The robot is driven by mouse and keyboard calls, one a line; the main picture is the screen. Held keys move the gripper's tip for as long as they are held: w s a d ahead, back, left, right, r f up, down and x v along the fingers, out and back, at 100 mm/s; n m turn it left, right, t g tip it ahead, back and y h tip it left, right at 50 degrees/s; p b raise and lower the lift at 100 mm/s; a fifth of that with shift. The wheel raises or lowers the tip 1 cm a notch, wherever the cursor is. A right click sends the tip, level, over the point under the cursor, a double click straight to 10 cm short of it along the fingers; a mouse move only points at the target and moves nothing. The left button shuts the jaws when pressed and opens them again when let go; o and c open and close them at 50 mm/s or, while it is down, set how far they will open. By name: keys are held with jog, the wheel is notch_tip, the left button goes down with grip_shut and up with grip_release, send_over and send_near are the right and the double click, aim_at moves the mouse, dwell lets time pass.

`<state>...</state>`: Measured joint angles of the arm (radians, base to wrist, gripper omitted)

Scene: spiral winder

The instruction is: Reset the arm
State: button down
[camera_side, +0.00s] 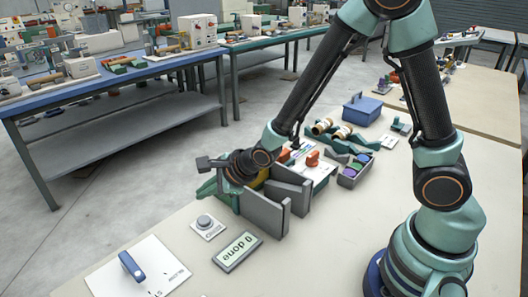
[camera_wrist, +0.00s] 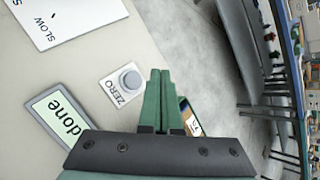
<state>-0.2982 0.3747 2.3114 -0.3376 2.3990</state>
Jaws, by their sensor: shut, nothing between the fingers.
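My gripper (camera_wrist: 161,100) is shut and empty; its two green fingers lie together in the wrist view. In the side view my gripper (camera_side: 208,189) reaches out to the left, low over the table's edge, just behind the ZERO button (camera_side: 207,226). The button also shows left of the fingers in the wrist view (camera_wrist: 131,79), apart from them. A display (camera_side: 238,251) reading "0 done" lies in front of the button; it also shows in the wrist view (camera_wrist: 58,115). The winder's grey upright plates (camera_side: 268,207) stand beside my wrist and are partly hidden by it.
A white plate with a blue lever (camera_side: 132,266) lies at the front left. Open floor lies past the table's left edge.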

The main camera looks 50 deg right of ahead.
jog(key=s+d+r+n+g+h, duration=0.2)
jog(key=s+d+r+n, duration=1.1)
jog(key=n, duration=1)
notch_tip(320, 180, up, 4)
jog(key=shift+s+d+f+g+h, duration=0.2)
jog(key=shift+s+f+g+h, duration=0.15)
jog(key=shift+s, duration=0.75)
jog(key=c, duration=1.2)
grip_release()
jog(key=shift+s+d+r+n, duration=0.15)
jog(key=shift+s+n, duration=0.1)
jog(key=shift+n, duration=0.15)
jog(key=o, duration=0.5)
jog(key=shift+r, duration=0.15)
jog(key=o, duration=0.7)
jog(key=shift+w+r+m+g, duration=0.3)
jog(key=shift+w+r+m, duration=0.1)
jog(key=shift+w+m, duration=0.2)
jog(key=shift+w+r+m+g, duration=0.25)
jog(key=shift+w+r+m, duration=0.1)
jog(key=shift+w+m, duration=0.2)
jog(key=w+f+m+g, duration=0.1)
jog(key=w+m+g, duration=0.4)
jog(key=w+m, duration=1.05)
notch_tip(320, 180, down, 10)
jog(key=shift+d, duration=0.2)
